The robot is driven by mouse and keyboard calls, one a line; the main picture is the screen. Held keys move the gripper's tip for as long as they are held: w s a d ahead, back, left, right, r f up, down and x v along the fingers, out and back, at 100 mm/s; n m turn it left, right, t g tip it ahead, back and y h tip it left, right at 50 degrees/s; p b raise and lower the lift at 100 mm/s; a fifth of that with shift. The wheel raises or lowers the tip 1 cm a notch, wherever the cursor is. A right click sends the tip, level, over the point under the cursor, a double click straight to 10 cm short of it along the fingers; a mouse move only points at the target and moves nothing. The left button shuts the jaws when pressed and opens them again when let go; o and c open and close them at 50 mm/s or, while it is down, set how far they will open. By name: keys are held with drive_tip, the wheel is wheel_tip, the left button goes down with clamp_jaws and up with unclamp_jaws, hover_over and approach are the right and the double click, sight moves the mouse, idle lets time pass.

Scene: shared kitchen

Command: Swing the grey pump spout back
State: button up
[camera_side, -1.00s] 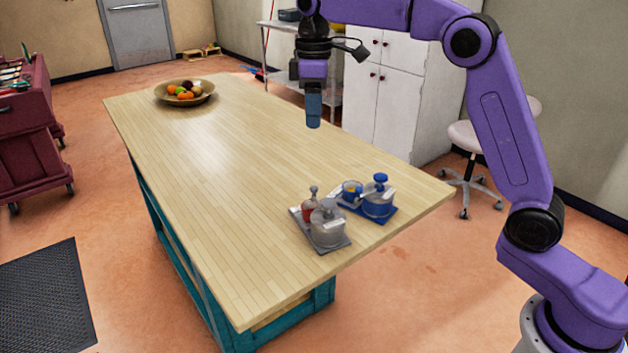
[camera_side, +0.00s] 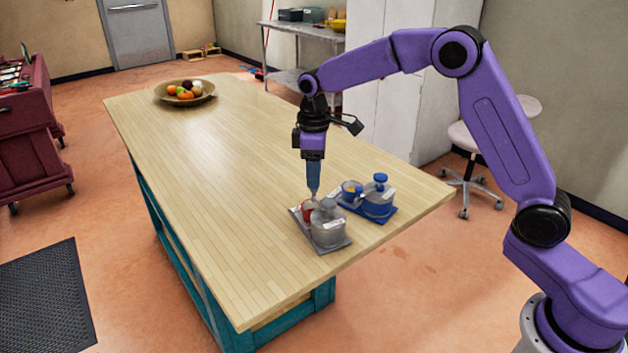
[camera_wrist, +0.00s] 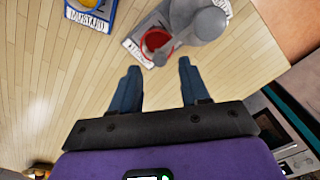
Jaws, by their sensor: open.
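The grey pump (camera_side: 328,233) stands on a grey base plate near the table's front right corner. A red cup (camera_side: 308,211) sits beside it on the same plate. In the wrist view the grey spout (camera_wrist: 159,41) reaches from the grey pump (camera_wrist: 205,22) over the red cup (camera_wrist: 146,45), with a rounded knob at its end. My gripper (camera_side: 314,193) points straight down just above the knob and hides part of it in the side view. In the wrist view my gripper (camera_wrist: 160,67) has its two blue fingers apart, with nothing between them; the knob is just beyond the tips.
A blue pump (camera_side: 378,198) with a blue cup (camera_side: 352,190) holding something yellow stands on a blue plate close behind and to the right. A fruit bowl (camera_side: 185,92) is at the table's far end. The middle of the wooden table (camera_side: 215,170) is clear.

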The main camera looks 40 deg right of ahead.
drive_tip(key=shift+f, duration=1.4)
clamp_jaws()
